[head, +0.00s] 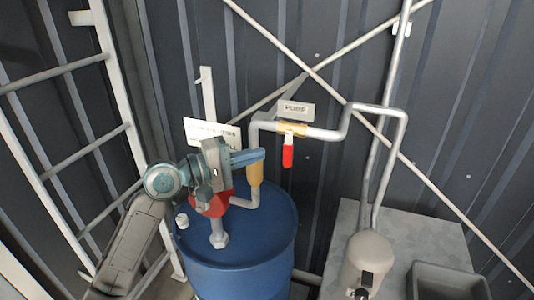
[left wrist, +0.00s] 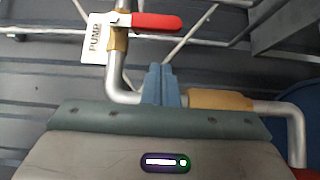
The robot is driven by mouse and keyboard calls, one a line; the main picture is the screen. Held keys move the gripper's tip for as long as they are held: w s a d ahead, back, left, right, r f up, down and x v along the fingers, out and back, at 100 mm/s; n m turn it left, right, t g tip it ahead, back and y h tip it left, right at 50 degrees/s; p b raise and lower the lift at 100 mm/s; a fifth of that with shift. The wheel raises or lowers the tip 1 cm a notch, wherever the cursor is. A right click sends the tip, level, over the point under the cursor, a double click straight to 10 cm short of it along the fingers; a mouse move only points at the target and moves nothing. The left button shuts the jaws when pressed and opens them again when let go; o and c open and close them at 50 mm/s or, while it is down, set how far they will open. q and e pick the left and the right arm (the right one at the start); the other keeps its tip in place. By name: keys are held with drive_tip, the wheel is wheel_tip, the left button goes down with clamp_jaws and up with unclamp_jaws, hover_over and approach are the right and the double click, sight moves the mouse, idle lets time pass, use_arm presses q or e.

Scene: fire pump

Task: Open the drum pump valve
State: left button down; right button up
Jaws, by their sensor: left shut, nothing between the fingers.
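The red valve handle (head: 288,156) hangs down from the brass valve body (head: 292,130) on the light grey pipe, across the pipe's run. In the left wrist view the red handle (left wrist: 157,22) lies at the top, beyond my fingertips, with the brass body (left wrist: 117,46) to its left. My left gripper (head: 262,154) is shut and empty, its blue fingers pointing right, left of the handle and apart from it. The fingers also show in the left wrist view (left wrist: 161,86). The blue drum (head: 245,260) stands below the gripper. My right gripper is not in view.
A PUMP sign (head: 296,110) sits just above the valve. The pipe (head: 385,112) bends right and runs down by a beige pump unit (head: 367,262) on a grey bench (head: 430,235). A ladder (head: 85,145) stands left. A brass-coloured sleeve (head: 255,173) is close below the fingers.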

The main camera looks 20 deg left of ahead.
sight(288, 150)
use_arm(q)
drive_tip(key=shift+s+d+p, duration=0.1)
drive_tip(key=shift+d+p, duration=0.8)
drive_tip(key=shift+d, duration=0.9)
